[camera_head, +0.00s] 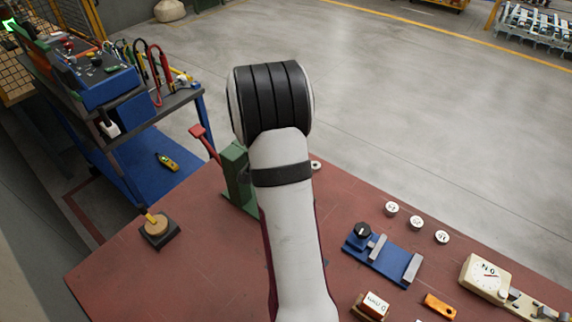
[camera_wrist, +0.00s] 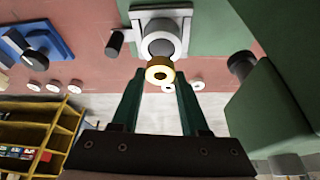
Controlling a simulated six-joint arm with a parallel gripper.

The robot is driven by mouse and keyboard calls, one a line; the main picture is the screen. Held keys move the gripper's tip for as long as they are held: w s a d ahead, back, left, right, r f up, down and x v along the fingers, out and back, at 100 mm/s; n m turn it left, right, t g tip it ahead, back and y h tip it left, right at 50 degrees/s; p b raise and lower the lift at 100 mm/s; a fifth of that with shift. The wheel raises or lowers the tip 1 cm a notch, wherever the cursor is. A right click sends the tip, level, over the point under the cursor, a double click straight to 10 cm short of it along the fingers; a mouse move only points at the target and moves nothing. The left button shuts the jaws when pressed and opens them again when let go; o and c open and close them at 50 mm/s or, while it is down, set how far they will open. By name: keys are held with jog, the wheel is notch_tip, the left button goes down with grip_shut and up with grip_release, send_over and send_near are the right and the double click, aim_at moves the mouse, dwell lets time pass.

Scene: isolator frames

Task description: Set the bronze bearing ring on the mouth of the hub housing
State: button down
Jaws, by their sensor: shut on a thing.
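In the head view my arm hides the gripper, the ring and the housing.
A green press (camera_head: 236,178) with a red lever (camera_head: 204,142) stands beside my arm; a large green body (camera_wrist: 270,115) is close at right in the wrist view. A blue fixture (camera_head: 388,268), several white discs and a dial gauge (camera_head: 486,277) lie on the red bench (camera_head: 190,275).

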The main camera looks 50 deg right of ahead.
jog(key=shift+f, duration=0.75)
jog(key=shift+f, duration=1)
dwell(0.7)
jog(key=shift+c, duration=1.7)
grip_release()
jog(key=s+v, duration=0.1)
jog(key=v, duration=1.4)
jog(key=shift+w+r, duration=0.4)
jog(key=shift+w, duration=0.05)
